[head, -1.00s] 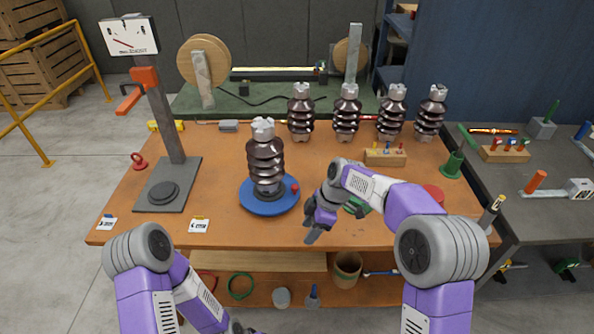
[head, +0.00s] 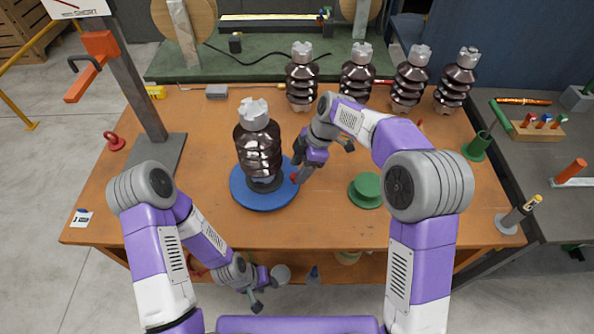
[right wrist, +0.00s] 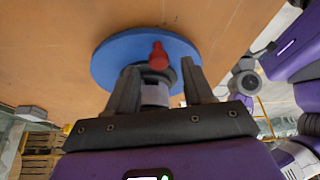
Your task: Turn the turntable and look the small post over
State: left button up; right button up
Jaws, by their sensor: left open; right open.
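The blue turntable (head: 242,193) lies on the wooden workbench, left of centre. The small post (head: 258,145), dark brown, ribbed and with a pale metal cap, stands upright on it. A red knob (head: 294,177) sits at the turntable's right rim. My right gripper (head: 301,170) is open beside that rim, at the knob. In the right wrist view, the red knob (right wrist: 158,56) shows between the open fingers, with the blue turntable (right wrist: 108,68) behind; I cannot tell whether they touch. My left gripper (head: 254,292) is open and empty, low in front of the bench.
Several similar ribbed posts (head: 357,75) stand along the bench's back. A green round piece (head: 366,188) lies right of the turntable. A gauge stand (head: 135,80) with an orange clamp rises at the left. The bench front (head: 300,232) is clear.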

jog(key=shift+x, duration=1.25)
grip_shut()
